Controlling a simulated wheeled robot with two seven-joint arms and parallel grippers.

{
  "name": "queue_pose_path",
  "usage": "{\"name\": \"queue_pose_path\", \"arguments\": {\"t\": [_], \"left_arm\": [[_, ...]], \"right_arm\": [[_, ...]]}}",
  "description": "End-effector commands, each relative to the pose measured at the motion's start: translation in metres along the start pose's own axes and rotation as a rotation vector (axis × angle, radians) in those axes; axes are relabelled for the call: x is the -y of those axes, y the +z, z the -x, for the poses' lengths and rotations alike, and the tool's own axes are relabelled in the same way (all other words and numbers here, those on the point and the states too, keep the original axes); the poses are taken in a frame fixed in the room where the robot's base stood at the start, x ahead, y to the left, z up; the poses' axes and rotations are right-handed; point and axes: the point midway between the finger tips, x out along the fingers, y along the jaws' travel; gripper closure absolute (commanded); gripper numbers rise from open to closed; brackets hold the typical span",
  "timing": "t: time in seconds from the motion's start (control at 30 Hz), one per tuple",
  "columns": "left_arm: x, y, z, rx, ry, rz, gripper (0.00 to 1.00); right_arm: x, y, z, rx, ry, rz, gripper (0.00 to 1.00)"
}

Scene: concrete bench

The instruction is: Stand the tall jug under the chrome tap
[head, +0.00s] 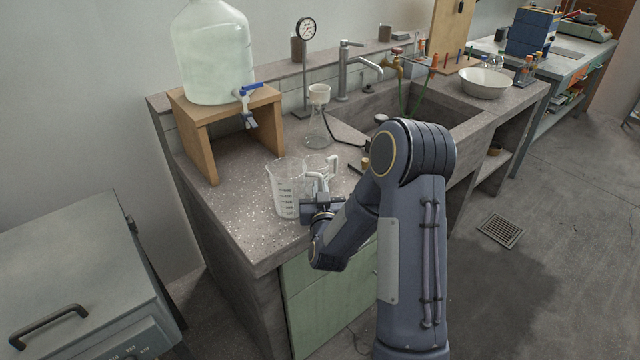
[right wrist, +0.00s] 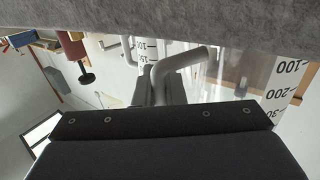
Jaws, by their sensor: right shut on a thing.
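The tall jug (head: 285,192) is clear with dark graduations and stands upright at the bench's front left. I cannot tell whether it touches the bench. My right gripper (head: 319,187) is at its right side, shut on its pale handle. In the right wrist view the handle bends between the fingers (right wrist: 158,85), and the jug's scaled wall (right wrist: 285,92) is at the right. A second, shorter clear jug (head: 319,166) stands close behind, its handle to the right. The chrome tap (head: 362,64) rises behind the sink, farther back and right. My left gripper is not in view.
A conical flask with a funnel (head: 319,112) stands between the jugs and the chrome tap. A carboy (head: 212,55) with a blue-handled spigot sits on a wooden stand (head: 200,135) at the left. A brass tap (head: 394,62) and a white bowl (head: 486,84) are farther right.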

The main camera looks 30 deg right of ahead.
Motion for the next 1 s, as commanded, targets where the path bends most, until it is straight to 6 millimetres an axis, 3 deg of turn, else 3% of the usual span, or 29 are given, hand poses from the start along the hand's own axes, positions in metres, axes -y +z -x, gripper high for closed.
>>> {"name": "queue_pose_path", "arguments": {"t": [0.2, 0.23, 0.4, 0.77, 1.0], "left_arm": [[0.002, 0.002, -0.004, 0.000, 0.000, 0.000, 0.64], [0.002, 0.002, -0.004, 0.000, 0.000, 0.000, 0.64], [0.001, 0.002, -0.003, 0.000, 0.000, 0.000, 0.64], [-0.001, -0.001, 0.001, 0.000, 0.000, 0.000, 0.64], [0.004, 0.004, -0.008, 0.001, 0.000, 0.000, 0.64]], "right_arm": [[0.000, 0.004, 0.000, -0.002, -0.001, 0.000, 1.00], [0.000, 0.003, 0.000, -0.001, -0.001, 0.000, 0.89], [0.000, 0.002, 0.000, 0.000, -0.001, 0.000, 0.68], [0.000, -0.001, 0.001, 0.000, -0.001, 0.000, 0.68], [0.001, 0.002, 0.045, 0.001, -0.003, 0.000, 0.68]]}}
